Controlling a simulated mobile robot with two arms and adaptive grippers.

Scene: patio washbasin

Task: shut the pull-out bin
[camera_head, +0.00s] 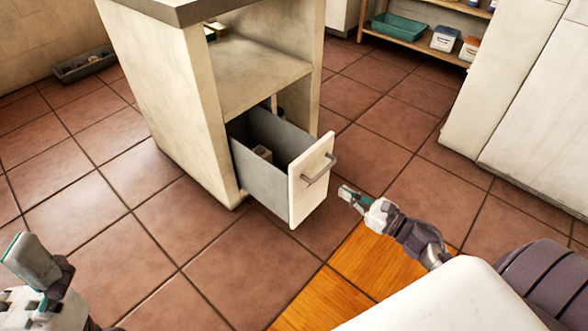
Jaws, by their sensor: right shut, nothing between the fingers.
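The pull-out bin (311,186) stands open at the bottom of a cream cabinet (170,95). It has a cream front panel, a grey bar handle (320,171) and grey side walls, and a few small items lie inside. My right gripper (346,193) is shut and empty, a little to the right of the bin's front panel and apart from it in the picture. My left gripper (30,262) is at the lower left, far from the bin. Its fingers are seen from the side, so I cannot tell whether they are open.
A wooden shelf (415,42) at the back holds a green tray (399,28) and white tubs. A dark grey tray (84,65) lies on the floor at the back left. White cabinets (540,110) stand at the right. The tiled floor around the bin is clear.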

